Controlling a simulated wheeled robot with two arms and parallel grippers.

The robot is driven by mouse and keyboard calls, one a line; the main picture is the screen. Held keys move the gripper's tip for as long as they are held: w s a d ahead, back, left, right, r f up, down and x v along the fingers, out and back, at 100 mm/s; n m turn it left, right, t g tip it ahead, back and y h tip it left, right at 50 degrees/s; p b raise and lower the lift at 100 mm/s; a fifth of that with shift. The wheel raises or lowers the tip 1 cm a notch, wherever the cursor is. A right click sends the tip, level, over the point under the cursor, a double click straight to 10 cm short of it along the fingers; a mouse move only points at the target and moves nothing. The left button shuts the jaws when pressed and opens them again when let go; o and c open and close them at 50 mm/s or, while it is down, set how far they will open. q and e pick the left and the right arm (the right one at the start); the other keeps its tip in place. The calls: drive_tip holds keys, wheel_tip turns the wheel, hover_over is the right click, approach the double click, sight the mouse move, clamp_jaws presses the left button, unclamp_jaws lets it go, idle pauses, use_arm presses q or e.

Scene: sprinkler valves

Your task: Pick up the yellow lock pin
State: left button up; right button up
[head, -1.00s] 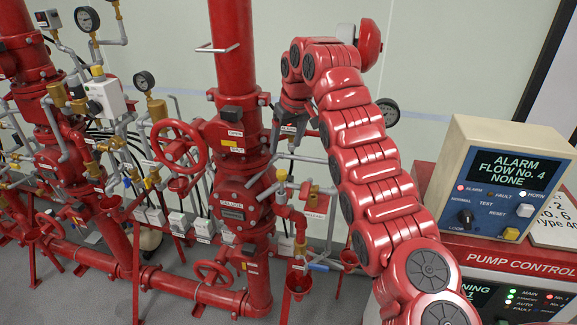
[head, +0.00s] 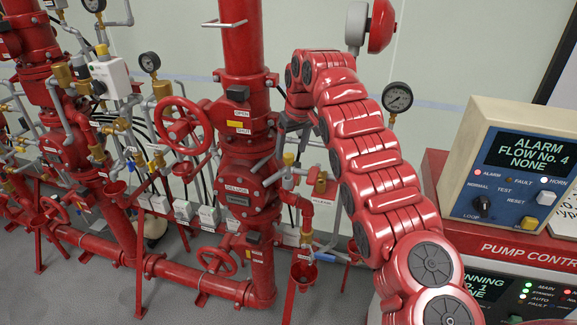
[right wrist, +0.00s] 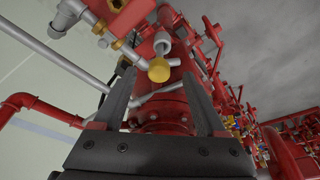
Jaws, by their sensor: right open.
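The yellow lock pin shows as a small yellow cylinder (head: 288,158) beside the large red valve body in the head view. In the right wrist view a round yellow end (right wrist: 158,70) on a silvery fitting appears to be the same pin. My right gripper (head: 285,130) points down just above it, partly hidden by my red arm. In the right wrist view the right gripper (right wrist: 165,72) is open, with its dark fingers on either side of the yellow end in the picture. Nothing is held. I cannot tell the exact gap. My left gripper is not in view.
A red handwheel (head: 185,126) and the red riser pipe (head: 243,50) stand left of the gripper. A grey pipe (right wrist: 65,57) runs close to the fingers. The alarm box (head: 520,165) stands at right. A red funnel (head: 303,272) is below.

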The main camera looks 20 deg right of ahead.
sight(287, 163)
drive_tip(key=shift+p+x, duration=0.35)
drive_tip(key=shift+x, duration=0.85)
drive_tip(key=shift+w+p, duration=0.3)
drive_tip(key=shift+p, duration=0.05)
drive_tip(key=p+x, duration=0.3)
drive_tip(key=x, duration=0.1)
drive_tip(key=shift+a+f+p, duration=0.1)
drive_tip(key=shift+p, duration=0.3)
drive_tip(key=shift+w+f, duration=0.2)
drive_tip(key=shift+f, duration=0.1)
clamp_jaws()
